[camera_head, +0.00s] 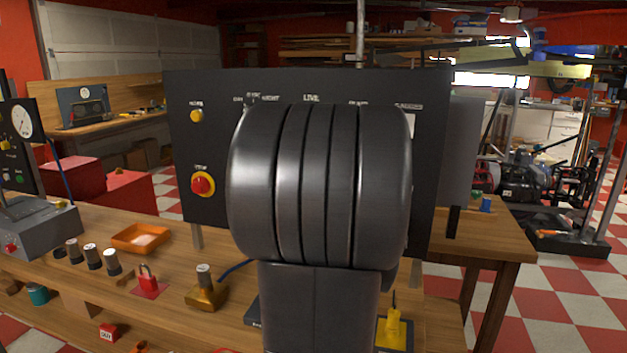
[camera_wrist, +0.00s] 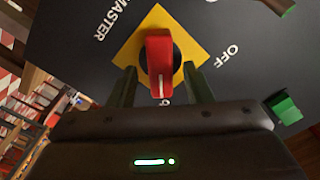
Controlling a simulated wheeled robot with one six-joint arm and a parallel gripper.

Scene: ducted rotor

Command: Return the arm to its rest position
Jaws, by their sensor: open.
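In the wrist view, my gripper (camera_wrist: 160,70) is open, with one finger on each side of a red rotary handle (camera_wrist: 159,62). A gap shows between the handle and each finger; I cannot tell how deep the fingers reach. The handle sits on a yellow square plate on a black panel, near the words MASTER and OFF. In the head view, my dark arm stands in front of the black control panel (camera_head: 217,130) and hides its middle. My gripper and the red handle are hidden there.
The wooden bench (camera_head: 185,263) holds an orange tray (camera_head: 141,238), a red padlock (camera_head: 147,279), a brass block (camera_head: 206,293) and several small cylinders. A red stop button (camera_head: 202,184) is on the panel's left. A yellow piece (camera_head: 393,325) stands right of my arm.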

